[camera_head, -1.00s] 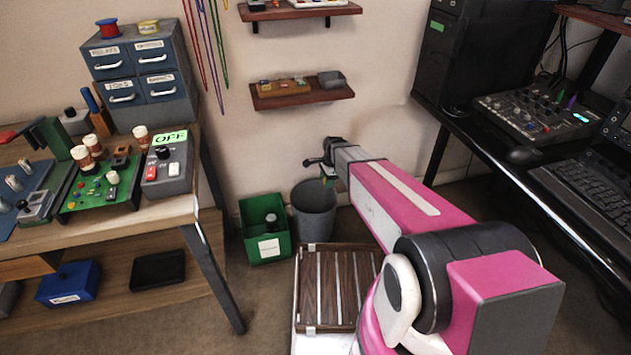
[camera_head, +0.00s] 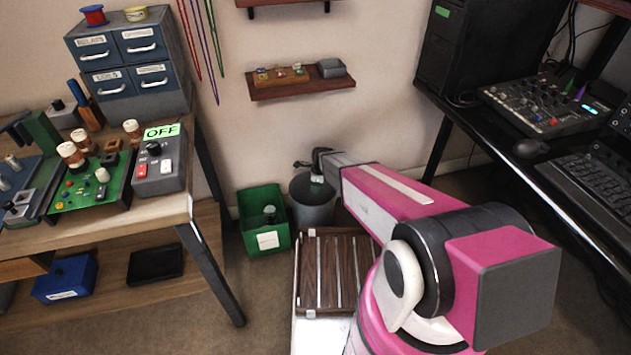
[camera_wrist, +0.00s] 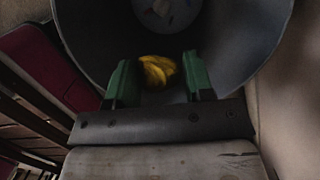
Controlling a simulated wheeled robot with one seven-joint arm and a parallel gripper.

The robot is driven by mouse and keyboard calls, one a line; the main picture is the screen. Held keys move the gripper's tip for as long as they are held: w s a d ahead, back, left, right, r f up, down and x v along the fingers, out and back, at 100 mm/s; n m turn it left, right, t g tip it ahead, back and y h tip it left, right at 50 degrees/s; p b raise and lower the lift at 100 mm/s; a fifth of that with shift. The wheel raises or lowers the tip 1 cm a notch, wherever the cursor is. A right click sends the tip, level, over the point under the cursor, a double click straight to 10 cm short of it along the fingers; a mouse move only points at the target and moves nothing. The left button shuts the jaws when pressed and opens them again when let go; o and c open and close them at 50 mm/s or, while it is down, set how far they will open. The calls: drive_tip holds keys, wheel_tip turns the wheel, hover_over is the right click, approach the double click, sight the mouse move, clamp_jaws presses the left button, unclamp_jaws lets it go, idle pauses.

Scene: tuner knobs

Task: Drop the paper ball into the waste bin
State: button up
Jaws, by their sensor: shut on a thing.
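The grey round waste bin (camera_head: 313,210) stands on the floor by the wall, and its open mouth fills much of the wrist view (camera_wrist: 240,35). My gripper (camera_head: 316,181) is above the bin's mouth, pointing down; its green fingers show in the wrist view (camera_wrist: 160,78). They are shut on a crumpled yellow paper ball (camera_wrist: 157,69). The ball appears within the bin's outline in the wrist view; how far it is above or below the rim I cannot tell. In the head view the ball is hidden. Some pale, coloured scraps (camera_wrist: 168,10) lie at the bin's bottom.
A slatted wooden piece (camera_head: 331,270) is in front. A workbench (camera_head: 165,215) is at left, a black desk (camera_head: 490,140) at right, and a wall shelf (camera_head: 300,88) above.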

drive_tip(key=shift+f, duration=0.9)
drive_tip(key=o, duration=1)
drive_tip(key=r, duration=0.3)
drive_tip(key=d+r, duration=0.1)
drive_tip(key=r, duration=0.6)
drive_tip(key=shift+d+r, duration=0.3)
drive_tip(key=shift+r, duration=0.05)
drive_tip(key=shift+s, duration=0.1)
